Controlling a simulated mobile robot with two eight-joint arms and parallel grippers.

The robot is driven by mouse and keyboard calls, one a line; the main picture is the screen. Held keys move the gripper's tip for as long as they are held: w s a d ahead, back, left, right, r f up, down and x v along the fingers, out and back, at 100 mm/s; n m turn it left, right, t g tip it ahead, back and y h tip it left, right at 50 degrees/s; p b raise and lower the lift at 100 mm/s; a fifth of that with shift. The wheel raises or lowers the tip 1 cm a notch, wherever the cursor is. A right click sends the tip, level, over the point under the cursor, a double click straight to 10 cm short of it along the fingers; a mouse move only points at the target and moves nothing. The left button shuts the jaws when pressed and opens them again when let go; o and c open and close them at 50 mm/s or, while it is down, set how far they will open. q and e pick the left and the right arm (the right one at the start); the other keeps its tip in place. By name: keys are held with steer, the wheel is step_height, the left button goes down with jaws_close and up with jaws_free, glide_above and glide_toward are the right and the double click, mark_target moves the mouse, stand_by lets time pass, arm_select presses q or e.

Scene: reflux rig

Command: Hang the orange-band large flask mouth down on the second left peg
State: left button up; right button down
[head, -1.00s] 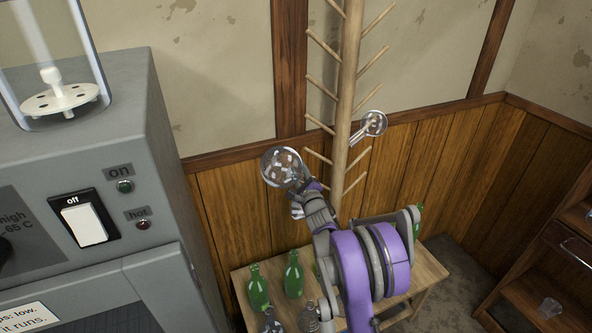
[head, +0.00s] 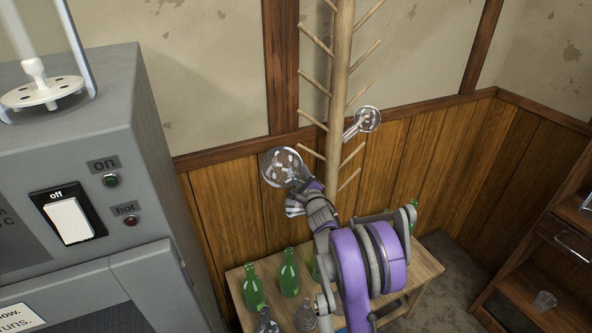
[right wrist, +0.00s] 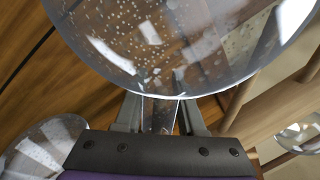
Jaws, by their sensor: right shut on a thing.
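My right gripper (head: 308,187) is shut on a clear round-bottomed flask (head: 283,167), gripped at the neck, with the bulb up and to the left. The bulb fills the top of the right wrist view (right wrist: 180,40). No orange band can be made out. The wooden peg post (head: 341,90) stands just right of the flask, with slanting pegs on both sides. The held flask is left of the lower left pegs (head: 311,151); its depth relative to them is unclear. My left gripper is not in view.
Another clear flask (head: 368,119) hangs on a right peg. More clear glass (head: 295,206) shows below the held flask, partly hidden. Green bottles (head: 289,275) and clear glassware (head: 305,318) stand on a low wooden table (head: 424,269). A grey machine (head: 150,190) stands left; shelves (head: 535,275) stand right.

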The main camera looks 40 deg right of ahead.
steer(key=shift+s+d+f+b, duration=0.15)
steer(key=shift+d+f+b, duration=0.15)
steer(key=shift+d+f, duration=0.15)
stand_by(0.7)
steer(key=shift+s+d+f+b, duration=0.2)
steer(key=shift+d+f+b, duration=0.15)
steer(key=shift+d+f, duration=0.15)
steer(key=shift+s+d+f+b, duration=0.15)
steer(key=shift+d+f+b, duration=0.25)
steer(key=shift+d, duration=0.15)
stand_by(0.5)
steer(key=shift+c, duration=2.1)
jaws_free()
steer(key=shift+a, duration=0.1)
